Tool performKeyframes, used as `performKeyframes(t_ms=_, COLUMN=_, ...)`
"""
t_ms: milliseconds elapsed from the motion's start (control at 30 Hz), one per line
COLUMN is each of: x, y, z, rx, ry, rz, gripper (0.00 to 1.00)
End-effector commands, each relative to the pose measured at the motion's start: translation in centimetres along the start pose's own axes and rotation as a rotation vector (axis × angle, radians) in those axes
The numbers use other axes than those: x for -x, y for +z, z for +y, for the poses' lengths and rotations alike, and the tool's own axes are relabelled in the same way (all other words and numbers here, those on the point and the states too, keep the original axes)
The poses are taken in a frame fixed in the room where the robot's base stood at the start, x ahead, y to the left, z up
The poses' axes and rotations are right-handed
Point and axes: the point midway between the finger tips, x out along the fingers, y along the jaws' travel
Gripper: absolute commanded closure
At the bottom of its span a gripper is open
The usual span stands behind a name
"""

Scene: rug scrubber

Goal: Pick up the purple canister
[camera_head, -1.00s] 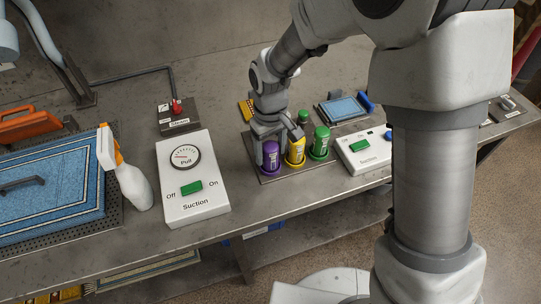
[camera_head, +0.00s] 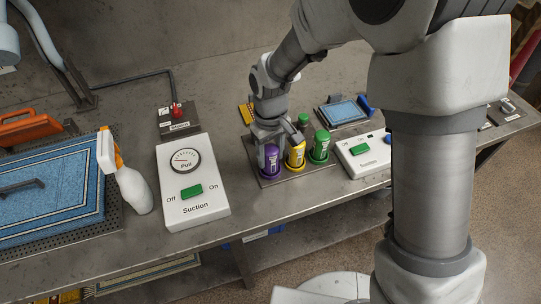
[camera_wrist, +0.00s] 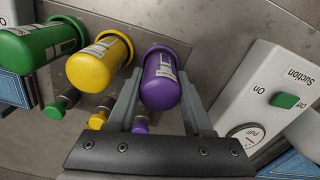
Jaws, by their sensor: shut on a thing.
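The purple canister (camera_head: 269,161) stands upright at the left end of a row on a dark tray (camera_head: 254,157), beside a yellow canister (camera_head: 295,154) and a green canister (camera_head: 320,147). My gripper (camera_head: 276,142) reaches down over it from behind. In the wrist view, the purple canister (camera_wrist: 161,82) lies between the two fingers of my gripper (camera_wrist: 160,92), which is shut on it. The yellow canister (camera_wrist: 98,63) is close to the left finger. I cannot tell whether the purple canister's base is off the tray.
A large white suction box (camera_head: 192,185) stands to the left of the tray. A smaller suction box (camera_head: 362,156) stands to the right. A spray bottle (camera_head: 130,180) and a blue rug (camera_head: 60,195) are farther left.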

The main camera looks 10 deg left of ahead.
Motion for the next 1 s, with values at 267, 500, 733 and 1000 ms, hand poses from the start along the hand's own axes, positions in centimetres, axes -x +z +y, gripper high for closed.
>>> performKeyframes(t_ms=267, x=3.4, y=-0.1, z=0.1, rx=-0.001, ry=0.001, rz=0.006, gripper=1.00)
performKeyframes(t_ms=500, x=6.5, y=3.9, z=-0.8, rx=-0.001, ry=0.002, rz=0.005, gripper=1.00)
performKeyframes(t_ms=733, x=8.9, y=8.0, z=-1.6, rx=0.000, ry=0.002, rz=0.004, gripper=1.00)
performKeyframes(t_ms=1000, x=10.5, y=10.7, z=-2.2, rx=-0.001, ry=0.001, rz=0.003, gripper=1.00)
